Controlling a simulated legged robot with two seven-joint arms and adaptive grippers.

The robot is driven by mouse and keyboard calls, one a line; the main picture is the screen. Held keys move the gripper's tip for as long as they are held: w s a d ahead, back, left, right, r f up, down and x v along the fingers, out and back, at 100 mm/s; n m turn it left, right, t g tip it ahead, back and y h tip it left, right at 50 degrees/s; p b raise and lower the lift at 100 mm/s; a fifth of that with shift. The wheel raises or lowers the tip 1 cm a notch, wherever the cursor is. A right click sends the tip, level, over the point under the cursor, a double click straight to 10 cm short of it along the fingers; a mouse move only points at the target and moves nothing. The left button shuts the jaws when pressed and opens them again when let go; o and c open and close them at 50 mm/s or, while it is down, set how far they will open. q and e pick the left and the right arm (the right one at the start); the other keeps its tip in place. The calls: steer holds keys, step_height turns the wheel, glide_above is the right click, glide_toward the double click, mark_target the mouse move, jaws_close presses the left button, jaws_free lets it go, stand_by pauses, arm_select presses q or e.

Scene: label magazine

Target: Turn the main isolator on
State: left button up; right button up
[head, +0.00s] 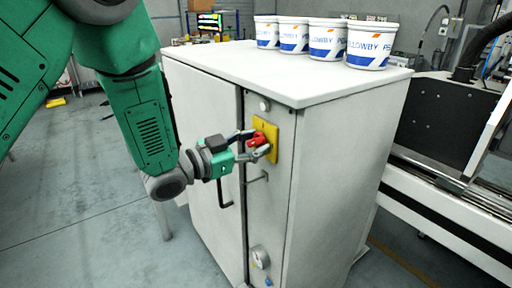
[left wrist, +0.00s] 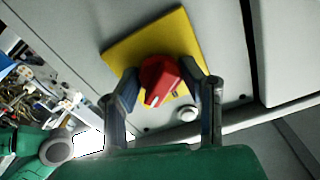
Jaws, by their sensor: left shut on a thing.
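The main isolator is a red rotary knob (head: 257,139) on a yellow plate (head: 270,129), on the narrow front panel of a light grey cabinet. In the left wrist view the red knob (left wrist: 159,82) has a white mark pointing down and left, and the yellow plate (left wrist: 178,36) shows behind it. My left gripper (head: 256,146) is at the knob, its two fingers on either side of it; it also shows in the left wrist view (left wrist: 164,88). The gripper is shut on the knob. My right gripper is not in view.
Several white tubs (head: 327,41) stand along the back of the cabinet top (head: 270,73). A machine (head: 436,123) stands to the right.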

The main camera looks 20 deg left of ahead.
arm_select(q)
steer(key=m+b, duration=0.1)
steer(key=m, duration=0.2)
steer(key=shift+f+m+b, duration=0.15)
steer(key=shift+m+b, duration=1)
steer(key=shift+m, duration=0.85)
steer(key=o, duration=1.1)
steer(key=shift+s, duration=0.1)
steer(key=shift+o, duration=0.2)
steer(key=shift+a, duration=0.1)
